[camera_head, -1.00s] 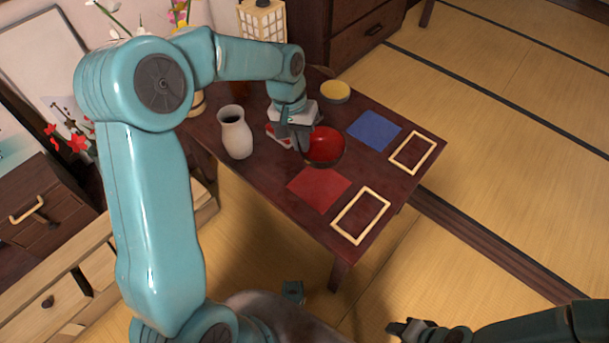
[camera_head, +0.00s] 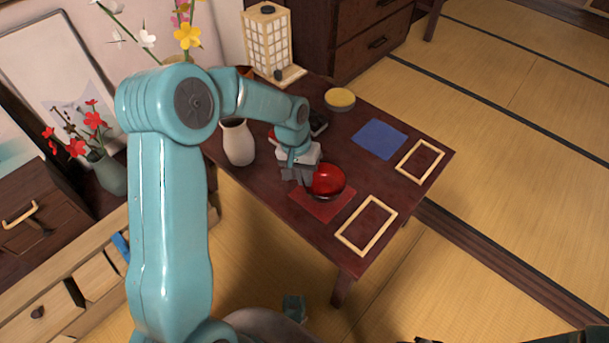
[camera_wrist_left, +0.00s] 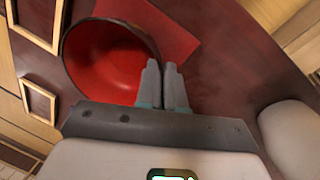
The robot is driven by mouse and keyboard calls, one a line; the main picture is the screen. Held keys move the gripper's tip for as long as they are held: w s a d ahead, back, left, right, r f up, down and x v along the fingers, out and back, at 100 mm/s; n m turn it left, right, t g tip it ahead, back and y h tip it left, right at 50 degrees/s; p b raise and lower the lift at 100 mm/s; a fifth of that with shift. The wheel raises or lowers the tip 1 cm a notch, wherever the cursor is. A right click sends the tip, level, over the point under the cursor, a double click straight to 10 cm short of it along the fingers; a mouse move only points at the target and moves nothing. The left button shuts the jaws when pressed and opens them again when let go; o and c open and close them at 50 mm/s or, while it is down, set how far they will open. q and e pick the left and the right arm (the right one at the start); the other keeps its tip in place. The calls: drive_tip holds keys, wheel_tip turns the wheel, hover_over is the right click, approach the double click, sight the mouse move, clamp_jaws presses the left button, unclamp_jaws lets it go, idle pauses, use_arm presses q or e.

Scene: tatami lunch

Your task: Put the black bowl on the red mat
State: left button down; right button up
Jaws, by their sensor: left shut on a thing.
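The black bowl (camera_head: 328,183), glossy red inside, is over the back part of the red mat (camera_head: 318,207) in the head view. It hides part of the mat. My left gripper (camera_head: 303,177) is shut on the bowl's near-left wall. In the left wrist view the bowl (camera_wrist_left: 100,60) fills the upper left, and my left gripper's fingers (camera_wrist_left: 163,85) pinch its rim. The red mat (camera_wrist_left: 160,22) shows beyond the bowl there. I cannot tell whether the bowl's base touches the mat. My right gripper is out of view.
A white vase (camera_head: 238,143) stands left of my left gripper. A blue mat (camera_head: 380,138), two pale wooden frames (camera_head: 367,225) (camera_head: 419,161) and a yellow-topped round dish (camera_head: 340,98) are on the table (camera_head: 415,190). A paper lantern (camera_head: 267,40) stands behind.

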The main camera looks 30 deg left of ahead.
use_arm(q)
drive_tip(key=c, duration=1.3)
unclamp_jaws()
drive_tip(key=shift+f, duration=0.1)
drive_tip(key=shift+o, duration=0.2)
wheel_tip(320, 180, up, 12)
drive_tip(key=a+p, duration=0.2)
drive_tip(key=p, duration=0.2)
drive_tip(key=shift+s, duration=0.25)
drive_tip(key=shift+s, duration=0.15)
